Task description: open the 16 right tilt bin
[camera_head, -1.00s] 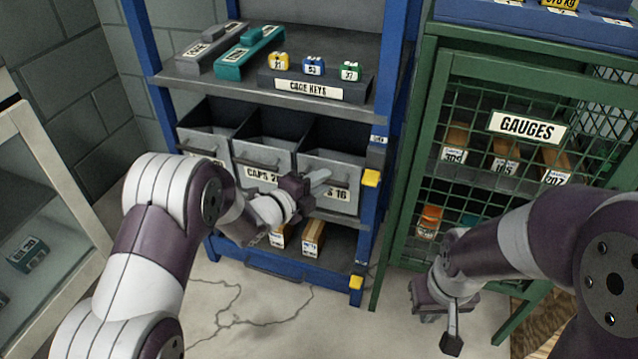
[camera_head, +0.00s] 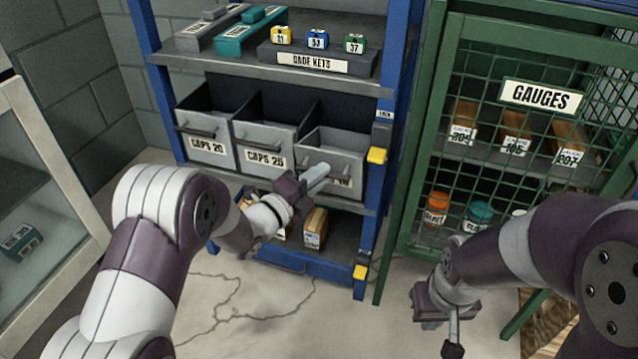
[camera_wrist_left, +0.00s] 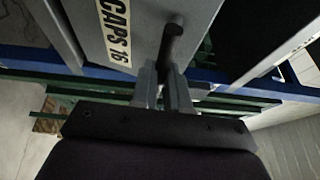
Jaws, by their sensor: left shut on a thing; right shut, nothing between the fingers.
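The right tilt bin (camera_head: 345,160) is the grey rightmost bin in the blue rack's middle row. Its front leans out from the row, with a dark opening above it. My left gripper (camera_head: 318,178) is in front of it and covers part of its label. In the left wrist view the bin front (camera_wrist_left: 98,18) shows "CAPS 16", and the left fingers (camera_wrist_left: 165,85) are shut on its dark handle (camera_wrist_left: 172,38). My right gripper (camera_head: 432,318) is shut and empty, low in front of the green cage.
Two similar bins, "CAPS 20" (camera_head: 205,145) and another (camera_head: 262,157), stand to the left. A shelf with a key block (camera_head: 312,62) is above; boxes (camera_head: 315,228) sit below. The green gauges cage (camera_head: 398,190) stands right.

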